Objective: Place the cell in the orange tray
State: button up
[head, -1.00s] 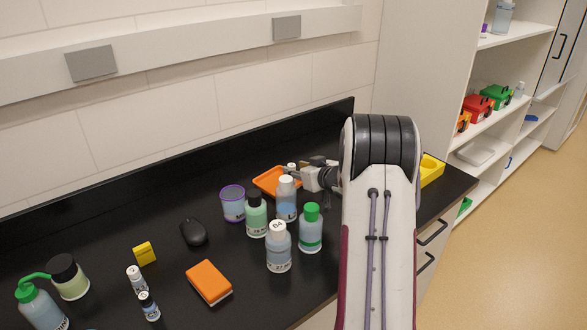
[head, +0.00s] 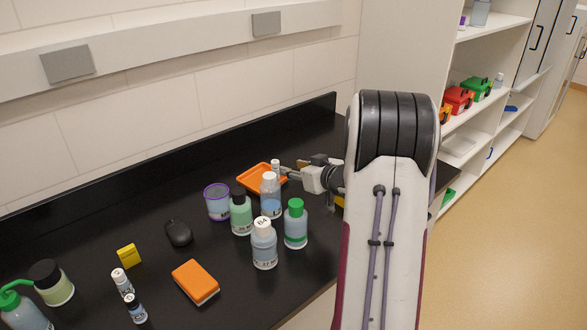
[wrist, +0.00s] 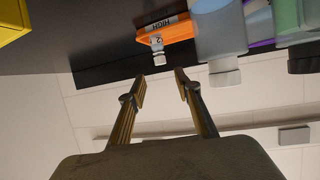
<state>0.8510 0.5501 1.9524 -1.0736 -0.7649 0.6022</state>
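The orange tray (head: 249,179) lies on the black bench beside the wall, partly hidden by a bottle. It also shows in the wrist view (wrist: 183,31) with a label reading HIGH. A small vial with a pale ribbed cap, seemingly the cell (wrist: 157,47), stands upright at the tray, apparently in it. Its cap shows in the head view (head: 276,163). My gripper (wrist: 163,78) is open and empty, its fingertips clear of the cell, which lies beyond the gap between them. In the head view my gripper (head: 284,168) is just right of the cell.
Clear bottles (head: 270,197), a green-capped bottle (head: 296,227) and a purple-rimmed beaker (head: 217,203) stand close in front of the tray. A yellow thing (wrist: 12,20) is at the wrist view's corner.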

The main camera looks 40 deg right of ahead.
dwell(0.6)
jog(key=s+a+r+g+h, duration=0.2)
jog(key=s+a+r, duration=0.1)
jog(key=a+r, duration=0.4)
jog(key=s+a+r+g+h, duration=0.1)
jog(key=s+a+r, duration=0.3)
jog(key=a+r, duration=0.3)
jog(key=s+a+f+g+y, duration=0.2)
jog(key=s+a, duration=1)
jog(key=s, duration=0.1)
jog(key=s+a+f+n+g+y, duration=0.1)
jog(key=s+a+f+g+y, duration=0.1)
jog(key=s+a, duration=1)
jog(key=shift+s+a+f+n+g+y, duration=0.3)
jog(key=shift+s+f+g+y, duration=0.1)
jog(key=shift+s+f, duration=0.1)
